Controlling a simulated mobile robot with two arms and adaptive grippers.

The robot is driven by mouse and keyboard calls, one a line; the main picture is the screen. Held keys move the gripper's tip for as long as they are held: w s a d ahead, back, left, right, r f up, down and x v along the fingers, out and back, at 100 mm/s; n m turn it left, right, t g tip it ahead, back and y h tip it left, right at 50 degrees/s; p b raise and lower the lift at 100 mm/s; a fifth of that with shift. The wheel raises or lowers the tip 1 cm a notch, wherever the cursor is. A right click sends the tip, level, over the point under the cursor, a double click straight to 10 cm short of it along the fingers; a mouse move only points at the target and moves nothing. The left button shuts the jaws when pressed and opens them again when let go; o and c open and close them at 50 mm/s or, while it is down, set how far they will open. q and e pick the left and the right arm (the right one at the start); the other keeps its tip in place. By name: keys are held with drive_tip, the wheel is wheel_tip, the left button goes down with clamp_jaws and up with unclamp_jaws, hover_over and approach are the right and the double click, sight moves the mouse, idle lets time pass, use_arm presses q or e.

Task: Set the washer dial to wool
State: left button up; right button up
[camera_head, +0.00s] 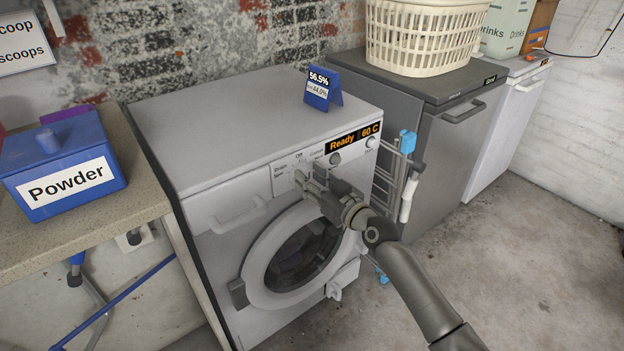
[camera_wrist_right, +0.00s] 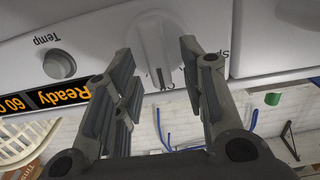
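The washer (camera_head: 250,130) is a white front-loader with its round door closed. Its lit display (camera_head: 352,138) reads "Ready" and "60 C". On the dial panel (camera_head: 284,180) I can read "Drain", "Spin" and "Off". My right gripper covers the dial and the other labels in the head view. In the right wrist view, upside down, the white dial (camera_wrist_right: 156,42) lies between the fingertips of my right gripper (camera_wrist_right: 158,58). The fingers are apart, one on each side, with gaps showing. I cannot read the dial's setting or see "wool". My left gripper is not in view.
A Temp knob (camera_wrist_right: 59,64) sits beside the display. A blue sign (camera_head: 320,92) stands on the washer top. A blue Powder box (camera_head: 65,172) is on the counter at left. A grey appliance (camera_head: 455,140) bears a laundry basket (camera_head: 420,40). The floor at right is clear.

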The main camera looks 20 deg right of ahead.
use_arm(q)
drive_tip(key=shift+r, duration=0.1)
use_arm(e)
drive_tip(key=c, duration=0.7)
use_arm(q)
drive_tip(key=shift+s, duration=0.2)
use_arm(e)
clamp_jaws()
